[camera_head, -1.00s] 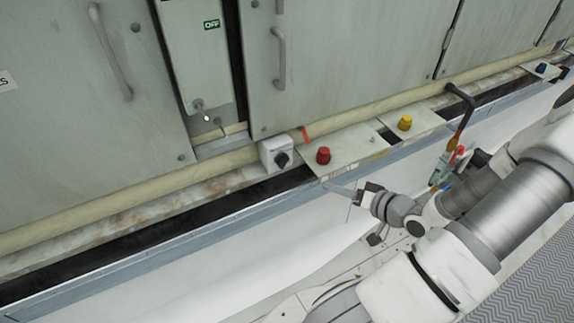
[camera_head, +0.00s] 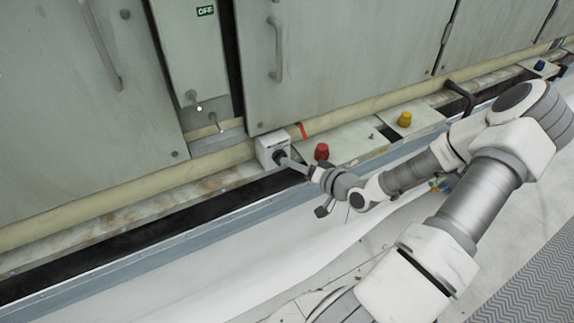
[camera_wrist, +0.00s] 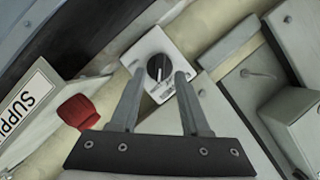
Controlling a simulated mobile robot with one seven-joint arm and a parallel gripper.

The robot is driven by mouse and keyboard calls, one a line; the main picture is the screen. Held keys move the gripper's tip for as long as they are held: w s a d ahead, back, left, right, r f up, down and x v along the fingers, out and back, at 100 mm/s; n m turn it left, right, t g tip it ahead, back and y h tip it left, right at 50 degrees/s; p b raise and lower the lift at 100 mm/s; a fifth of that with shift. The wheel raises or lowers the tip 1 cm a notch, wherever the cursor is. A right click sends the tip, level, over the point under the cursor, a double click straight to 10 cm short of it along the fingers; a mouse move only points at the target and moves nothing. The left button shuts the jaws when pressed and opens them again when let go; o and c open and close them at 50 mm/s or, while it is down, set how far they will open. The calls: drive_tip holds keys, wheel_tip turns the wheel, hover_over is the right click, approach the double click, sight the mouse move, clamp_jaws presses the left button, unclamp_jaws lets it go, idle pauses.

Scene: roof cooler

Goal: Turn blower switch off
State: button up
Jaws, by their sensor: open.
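The blower switch (camera_head: 272,147) is a small white box with a black rotary knob. It is mounted on the ledge below the grey cabinet doors. In the wrist view the knob (camera_wrist: 159,68) shows a pale pointer line, and the white plate (camera_wrist: 150,50) carries small print that I cannot read. My gripper (camera_head: 288,160) reaches the front of the switch box. In the wrist view my gripper (camera_wrist: 155,75) is open, with one finger on each side of the knob. I cannot tell whether the fingers touch it.
A red knob (camera_head: 321,151) stands just right of the switch and also shows in the wrist view (camera_wrist: 78,111). A yellow knob (camera_head: 404,119) is farther right. A lever (camera_head: 196,104) and an OFF label (camera_head: 205,11) are on the panel above. A beige pipe (camera_head: 110,195) runs along the ledge.

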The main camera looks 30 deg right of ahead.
drive_tip(key=shift+x, duration=1.5)
drive_tip(key=shift+c, duration=0.3)
clamp_jaws()
